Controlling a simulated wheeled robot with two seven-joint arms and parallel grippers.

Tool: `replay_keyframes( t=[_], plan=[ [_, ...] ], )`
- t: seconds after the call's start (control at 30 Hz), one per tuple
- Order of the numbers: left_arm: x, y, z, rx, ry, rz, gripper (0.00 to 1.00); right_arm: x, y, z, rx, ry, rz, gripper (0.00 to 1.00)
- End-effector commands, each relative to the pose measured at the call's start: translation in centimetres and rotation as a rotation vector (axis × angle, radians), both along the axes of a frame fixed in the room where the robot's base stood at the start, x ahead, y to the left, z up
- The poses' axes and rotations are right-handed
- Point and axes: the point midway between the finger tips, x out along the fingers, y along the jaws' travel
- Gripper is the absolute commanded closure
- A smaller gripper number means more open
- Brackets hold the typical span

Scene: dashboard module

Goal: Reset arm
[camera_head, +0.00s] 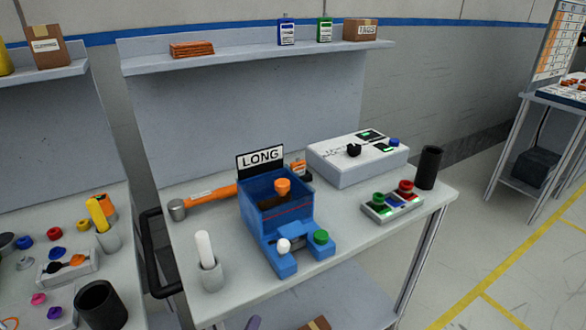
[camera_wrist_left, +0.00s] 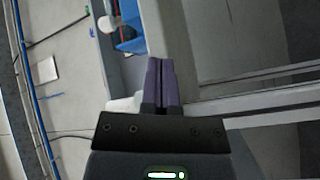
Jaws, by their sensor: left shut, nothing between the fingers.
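My left gripper (camera_head: 253,322) shows only as a small purple tip at the bottom edge of the head view, in front of and below the worktop. In the left wrist view my left gripper's fingers (camera_wrist_left: 162,64) are pressed together with nothing between them. The blue module (camera_head: 276,215) labelled LONG stands on the grey worktop (camera_head: 345,222). It has an orange knob in its tray and a white and a green knob in front. Part of the blue module (camera_wrist_left: 130,38) also shows beyond the fingers in the left wrist view. My right gripper is not in view.
A white cup with a white rod (camera_head: 208,270) stands at the worktop's front left. A hammer (camera_head: 205,198), a white control box (camera_head: 357,158), a button block (camera_head: 392,204) and a black cylinder (camera_head: 429,167) stand around the module. A second table with knobs is at left.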

Motion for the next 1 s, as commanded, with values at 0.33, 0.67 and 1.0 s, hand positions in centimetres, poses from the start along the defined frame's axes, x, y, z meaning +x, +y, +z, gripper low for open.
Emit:
replay_keyframes(
  t=[0.33,0.67,1.0],
  plan=[
    [-22.4,7.1,-26.9,0.955,0.915,-0.373,1.00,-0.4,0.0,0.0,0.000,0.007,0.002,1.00],
    [-38.1,10.8,-30.1,1.216,1.268,-0.791,1.00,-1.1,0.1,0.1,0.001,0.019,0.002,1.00],
    [-38.2,10.8,-30.1,1.216,1.269,-0.793,1.00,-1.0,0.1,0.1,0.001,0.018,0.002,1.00]
  ],
)
